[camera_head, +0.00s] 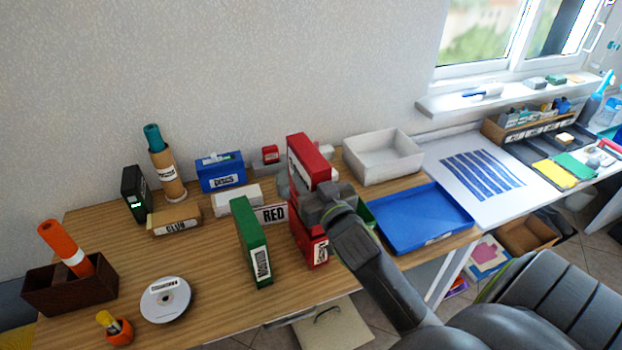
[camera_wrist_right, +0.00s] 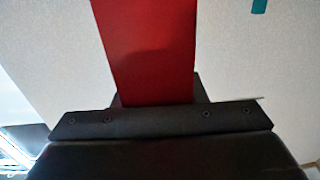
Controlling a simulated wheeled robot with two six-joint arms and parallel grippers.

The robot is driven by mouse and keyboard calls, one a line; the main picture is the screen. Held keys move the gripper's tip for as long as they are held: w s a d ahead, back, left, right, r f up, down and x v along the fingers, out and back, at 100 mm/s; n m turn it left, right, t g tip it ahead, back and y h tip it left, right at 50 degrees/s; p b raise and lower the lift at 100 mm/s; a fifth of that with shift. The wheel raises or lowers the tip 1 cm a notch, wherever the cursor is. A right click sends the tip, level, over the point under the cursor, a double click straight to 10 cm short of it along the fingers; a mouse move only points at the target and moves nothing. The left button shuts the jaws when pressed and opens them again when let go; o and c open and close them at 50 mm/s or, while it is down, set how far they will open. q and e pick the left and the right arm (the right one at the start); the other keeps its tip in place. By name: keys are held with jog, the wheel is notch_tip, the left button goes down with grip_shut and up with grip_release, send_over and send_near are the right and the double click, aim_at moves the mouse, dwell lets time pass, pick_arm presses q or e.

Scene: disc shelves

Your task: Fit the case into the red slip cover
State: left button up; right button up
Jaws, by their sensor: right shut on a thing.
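A red case (camera_head: 309,160) stands upright in my right gripper (camera_head: 322,203), which is shut on it. In the right wrist view the red case (camera_wrist_right: 150,50) rises from between the dark fingers (camera_wrist_right: 160,104). The red slip cover (camera_head: 312,246) stands upright on the table directly below the case, a pale label on its front. My gripper hides where the two come close, so I cannot tell whether the case's lower end is inside the cover. My left gripper is out of view.
A RED sign (camera_head: 271,213) and a green case (camera_head: 251,243) stand left of the cover. A green item (camera_head: 367,212) shows partly behind my arm. A blue tray (camera_head: 425,215) and white bin (camera_head: 383,158) lie to the right. A disc (camera_head: 165,299) lies front left.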

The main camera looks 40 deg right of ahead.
jog(key=shift+f+b, duration=4.2)
jog(key=shift+f, duration=1.35)
jog(key=o, duration=1.3)
jog(key=shift+o, duration=0.2)
jog(key=shift+s+f, duration=0.1)
jog(key=s+a+b, duration=0.2)
jog(key=s+a, duration=0.1)
jog(key=s, duration=1.4)
jog(key=shift+b, duration=0.35)
